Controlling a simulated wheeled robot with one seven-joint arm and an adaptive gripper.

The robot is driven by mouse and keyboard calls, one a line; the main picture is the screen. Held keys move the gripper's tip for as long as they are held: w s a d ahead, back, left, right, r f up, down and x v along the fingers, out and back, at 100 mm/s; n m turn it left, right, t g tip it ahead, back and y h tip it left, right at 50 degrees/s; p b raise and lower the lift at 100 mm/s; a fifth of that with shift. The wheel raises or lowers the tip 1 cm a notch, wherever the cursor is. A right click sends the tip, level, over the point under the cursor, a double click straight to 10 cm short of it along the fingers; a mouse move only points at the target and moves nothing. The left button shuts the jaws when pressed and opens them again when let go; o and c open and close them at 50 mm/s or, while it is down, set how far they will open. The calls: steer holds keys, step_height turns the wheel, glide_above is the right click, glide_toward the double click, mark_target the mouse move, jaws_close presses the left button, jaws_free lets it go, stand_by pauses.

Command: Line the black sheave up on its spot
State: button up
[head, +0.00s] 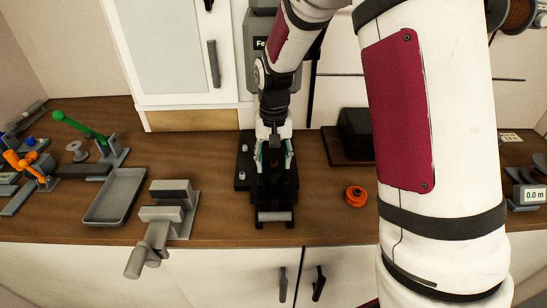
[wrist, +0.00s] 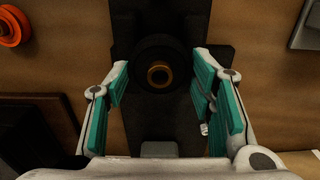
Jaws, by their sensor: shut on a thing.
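The black sheave (wrist: 142,69) is a round dark wheel with a copper-coloured bore, seen in the wrist view over a black fixture (wrist: 145,18). My gripper (wrist: 162,75) has its teal-padded fingers on either side of the sheave and is shut on it. In the head view my gripper (head: 274,160) points down over the black fixture (head: 268,196) on the bench. The sheave is hard to pick out there, dark against dark. I cannot tell whether it touches the fixture, and no marked spot can be made out beneath it.
An orange sheave (head: 355,196) lies on the bench right of the fixture. A grey vise (head: 168,213) and a shallow grey tray (head: 115,196) stand to the left. A black box (head: 354,132) sits behind right. Cabinets (head: 180,50) rise behind the bench.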

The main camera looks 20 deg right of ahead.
steer(key=shift+f, duration=0.2)
steer(key=o, duration=1.1)
steer(key=shift+c, duration=0.2)
steer(key=shift+c, duration=0.9)
steer(key=shift+r, duration=0.1)
steer(key=shift+r+p, duration=0.85)
steer(key=shift+r, duration=2.6)
steer(key=shift+r, duration=0.1)
